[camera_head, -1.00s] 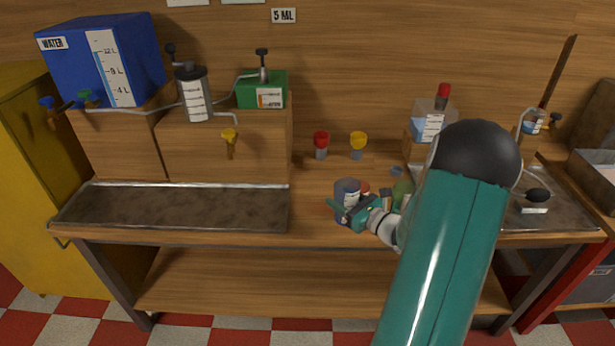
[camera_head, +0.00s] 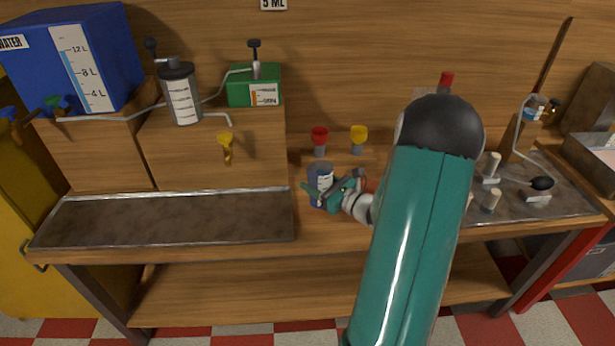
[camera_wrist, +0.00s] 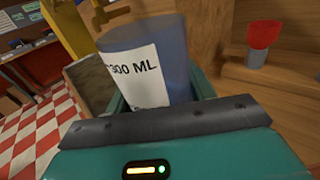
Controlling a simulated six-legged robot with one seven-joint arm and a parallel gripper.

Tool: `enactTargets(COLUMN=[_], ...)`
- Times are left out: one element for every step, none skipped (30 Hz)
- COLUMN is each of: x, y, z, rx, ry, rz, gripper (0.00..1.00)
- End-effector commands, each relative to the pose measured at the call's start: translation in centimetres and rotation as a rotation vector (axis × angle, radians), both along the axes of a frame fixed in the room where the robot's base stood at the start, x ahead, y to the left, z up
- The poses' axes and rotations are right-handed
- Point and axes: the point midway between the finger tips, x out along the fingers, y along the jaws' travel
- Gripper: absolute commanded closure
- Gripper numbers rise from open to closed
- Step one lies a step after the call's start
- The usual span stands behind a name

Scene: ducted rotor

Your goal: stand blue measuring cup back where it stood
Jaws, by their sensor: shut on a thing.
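The blue measuring cup (camera_head: 320,178) is a translucent blue-grey cup with a white label. In the wrist view the cup (camera_wrist: 178,50) fills the space beyond the jaws, its label reads "300 ML", and it looks slightly tilted in that picture. My gripper (camera_head: 328,196) is shut on it, at the bench's middle, just right of the grey tray. The jaws hide the cup's lower part, so I cannot tell whether its base touches the bench.
The grey tray (camera_head: 170,218) lies left of the cup. A red-topped cup (camera_head: 320,141) and a yellow-topped cup (camera_head: 358,139) stand behind. A wooden block (camera_head: 215,150) carries a dispenser (camera_head: 180,92) and green box (camera_head: 254,85). My arm hides much of the bench's right side.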

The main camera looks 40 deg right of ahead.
Motion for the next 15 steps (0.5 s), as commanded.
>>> enactTargets(x=[-0.2, -0.2, -0.3, -0.4, -0.4, -0.5, -0.5, -0.6, -0.7, -0.7, -0.8, -0.8, -0.8, -0.8, -0.8], y=[-0.1, -0.1, -0.2, -0.2, -0.2, -0.2, -0.2, -0.2, -0.2, -0.2, -0.2, -0.2, -0.2, -0.2, -0.2], z=[0.0, 0.0, 0.0, 0.0, -0.1, -0.2, -0.3, -0.4, -0.7, -0.9, -1.1, -1.5, -1.9, -2.2, -2.6], rx=[0.000, 0.000, 0.000, 0.000, 0.000, 0.001, 0.001, 0.001, 0.001, 0.001, 0.002, 0.003, 0.003, 0.002, 0.003], ry=[0.001, 0.001, 0.001, 0.001, 0.001, 0.001, 0.001, 0.001, 0.001, 0.001, 0.001, 0.002, 0.002, 0.000, 0.001], rz=[-0.002, -0.003, -0.003, -0.003, -0.003, -0.003, -0.003, -0.003, -0.003, -0.003, -0.003, -0.003, -0.003, -0.003, -0.002], gripper=[0.78, 0.78, 0.78, 0.78, 0.78, 0.78, 0.78, 0.78, 0.78, 0.78, 0.78, 0.78, 0.78, 0.78, 0.78])
